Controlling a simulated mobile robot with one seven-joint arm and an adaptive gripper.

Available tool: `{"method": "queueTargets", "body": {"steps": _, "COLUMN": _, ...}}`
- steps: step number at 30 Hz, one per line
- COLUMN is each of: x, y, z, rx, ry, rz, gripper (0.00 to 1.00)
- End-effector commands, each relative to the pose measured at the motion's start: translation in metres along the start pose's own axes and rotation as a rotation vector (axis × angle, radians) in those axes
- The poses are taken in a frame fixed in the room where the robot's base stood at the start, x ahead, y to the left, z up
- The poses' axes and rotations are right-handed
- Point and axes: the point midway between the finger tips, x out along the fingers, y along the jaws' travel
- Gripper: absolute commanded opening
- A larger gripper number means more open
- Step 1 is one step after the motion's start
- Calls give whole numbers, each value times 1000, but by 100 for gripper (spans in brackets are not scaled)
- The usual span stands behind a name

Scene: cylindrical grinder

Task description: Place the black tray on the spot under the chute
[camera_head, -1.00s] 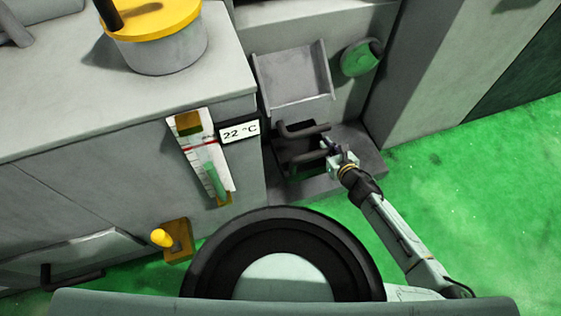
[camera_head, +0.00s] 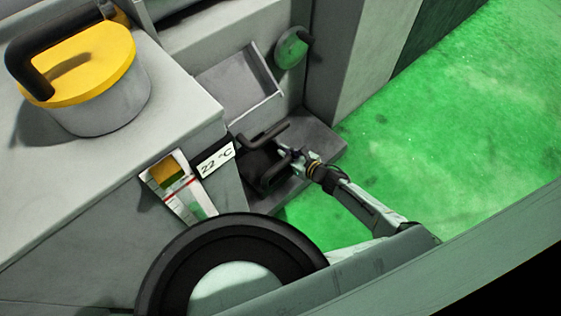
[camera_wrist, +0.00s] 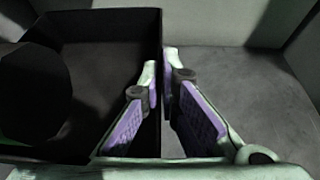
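The black tray (camera_head: 258,170), an open box with dark bar handles, is at the grey ledge below the grey chute (camera_head: 240,88). Part of it lies beneath the chute's lower lip. In the wrist view the tray (camera_wrist: 100,35) fills the left side, its right wall running up between my fingers. My gripper (camera_head: 284,154) is at the tray's right side. In the wrist view my gripper (camera_wrist: 160,72) has one finger inside the wall and one outside, tips close against it. Whether the tray rests fully on the ledge is hard to tell.
The grey ledge (camera_head: 322,148) is bare to the right of the tray. A machine cabinet with a 22 °C label (camera_head: 215,161) stands close on the left, a yellow-lidded pot (camera_head: 95,95) on top. A green round knob (camera_head: 291,48) is behind. Green floor is open at right.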

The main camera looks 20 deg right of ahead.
Motion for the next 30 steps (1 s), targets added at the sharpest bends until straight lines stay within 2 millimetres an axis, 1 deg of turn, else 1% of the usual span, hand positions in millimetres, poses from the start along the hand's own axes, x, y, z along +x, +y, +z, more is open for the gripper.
{"method": "queueTargets", "body": {"steps": 2, "x": 3, "y": 0, "z": -6, "rx": 2, "ry": -2, "rz": 0, "gripper": 0}}
{"method": "queueTargets", "body": {"steps": 6, "x": 12, "y": 1, "z": -26, "rx": 3, "ry": -1, "rz": 1, "gripper": 0}}
{"method": "queueTargets", "body": {"steps": 9, "x": 16, "y": 0, "z": -38, "rx": 2, "ry": -1, "rz": 0, "gripper": 0}}
{"method": "queueTargets", "body": {"steps": 23, "x": 19, "y": 0, "z": -44, "rx": 2, "ry": -3, "rz": -1, "gripper": 0}}
{"method": "queueTargets", "body": {"steps": 24, "x": 18, "y": 0, "z": -44, "rx": 0, "ry": -1, "rz": -1, "gripper": 5}}
{"method": "queueTargets", "body": {"steps": 30, "x": 18, "y": 0, "z": -43, "rx": 0, "ry": -1, "rz": 0, "gripper": 18}}
